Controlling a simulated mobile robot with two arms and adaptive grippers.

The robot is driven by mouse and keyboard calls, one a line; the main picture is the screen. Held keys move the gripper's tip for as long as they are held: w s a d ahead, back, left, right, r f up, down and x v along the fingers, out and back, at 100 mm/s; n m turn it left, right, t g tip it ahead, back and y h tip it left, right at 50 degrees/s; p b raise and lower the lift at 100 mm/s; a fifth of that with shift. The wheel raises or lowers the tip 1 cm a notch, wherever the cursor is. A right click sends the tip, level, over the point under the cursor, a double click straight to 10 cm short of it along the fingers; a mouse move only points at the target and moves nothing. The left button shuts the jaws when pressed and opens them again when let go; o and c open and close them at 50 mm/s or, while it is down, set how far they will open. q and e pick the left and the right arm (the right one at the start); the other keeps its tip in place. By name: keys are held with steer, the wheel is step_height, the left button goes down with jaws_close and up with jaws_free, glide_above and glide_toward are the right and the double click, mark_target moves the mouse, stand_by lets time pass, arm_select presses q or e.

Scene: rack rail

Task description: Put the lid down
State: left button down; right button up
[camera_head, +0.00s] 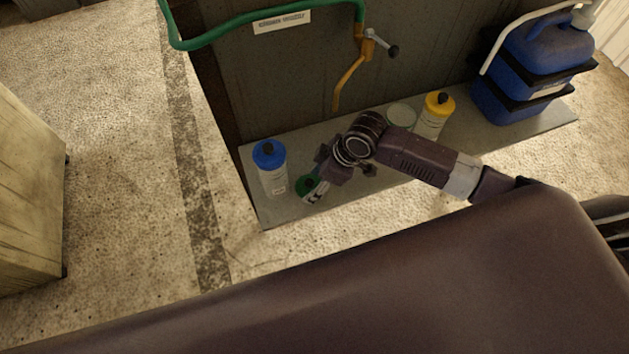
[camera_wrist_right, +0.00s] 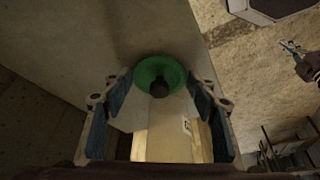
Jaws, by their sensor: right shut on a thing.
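The green lid (camera_head: 306,184) with a dark knob is at my right gripper (camera_head: 317,188), over the left part of the grey shelf (camera_head: 290,212). In the right wrist view the lid (camera_wrist_right: 160,75) sits between the fingertips of my right gripper (camera_wrist_right: 161,82), which is shut on it. I cannot tell whether the lid touches the shelf. A round open-topped container (camera_head: 401,115) with a pale inside and greenish rim stands on the shelf, right of the gripper and partly behind my arm.
A blue-capped bottle (camera_head: 271,168) stands just left of the lid. A yellow-capped bottle (camera_head: 435,115) stands beside the round container. A blue canister (camera_head: 540,65) is at the shelf's right end. A green hose (camera_head: 260,22) and yellow pipe (camera_head: 347,78) hang above. The shelf's front-left corner is clear.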

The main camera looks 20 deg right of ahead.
steer(key=o, duration=0.9)
steer(key=shift+o, duration=0.2)
steer(key=v, duration=1.2)
steer(key=shift+r, duration=0.1)
